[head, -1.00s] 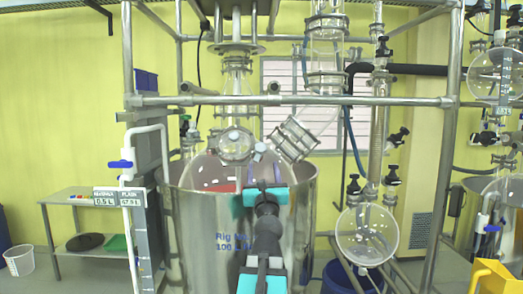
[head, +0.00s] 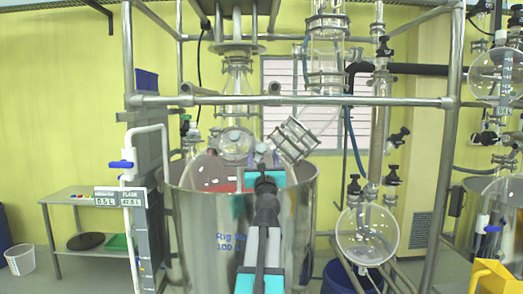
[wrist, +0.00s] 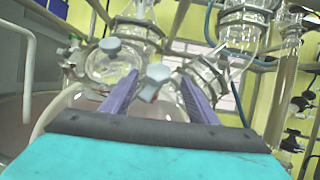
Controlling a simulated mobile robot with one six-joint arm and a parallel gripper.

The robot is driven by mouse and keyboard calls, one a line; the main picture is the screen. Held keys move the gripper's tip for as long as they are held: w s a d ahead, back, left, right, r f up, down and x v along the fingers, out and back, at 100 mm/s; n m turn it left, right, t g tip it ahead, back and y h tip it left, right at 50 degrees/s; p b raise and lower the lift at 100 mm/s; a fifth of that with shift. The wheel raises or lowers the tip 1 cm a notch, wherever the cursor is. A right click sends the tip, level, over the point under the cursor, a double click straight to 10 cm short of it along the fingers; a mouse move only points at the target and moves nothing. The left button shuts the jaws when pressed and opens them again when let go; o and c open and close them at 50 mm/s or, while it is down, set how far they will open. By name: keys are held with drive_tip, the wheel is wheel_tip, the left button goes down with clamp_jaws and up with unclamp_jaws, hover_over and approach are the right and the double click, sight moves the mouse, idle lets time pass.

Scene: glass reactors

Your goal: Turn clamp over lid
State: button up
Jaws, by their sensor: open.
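A round glass port with a lid (head: 235,145) sits on top of the glass reactor vessel (head: 210,172). In the wrist view the lid (wrist: 105,68) is left of my gripper, with a grey clamp knob (wrist: 110,45) across it. A second grey knob (wrist: 158,72) shows between my two purple fingers; it is small in the head view (head: 262,148). My gripper (head: 264,156) is open, its fingers pointing at the vessel top. In the wrist view my gripper (wrist: 160,80) has the second knob between its fingertips, with no visible contact. Which knob belongs to the lid's clamp is unclear.
An angled glass neck with a metal flange (head: 295,138) is close on the right of my gripper. A metal frame bar (head: 300,100) crosses above. The steel jacket (head: 200,215) surrounds the vessel. A round flask (head: 367,235) hangs at the right.

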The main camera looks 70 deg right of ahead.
sight(263, 152)
drive_tip(key=shift+x, duration=2.65)
drive_tip(key=shift+c, duration=0.4)
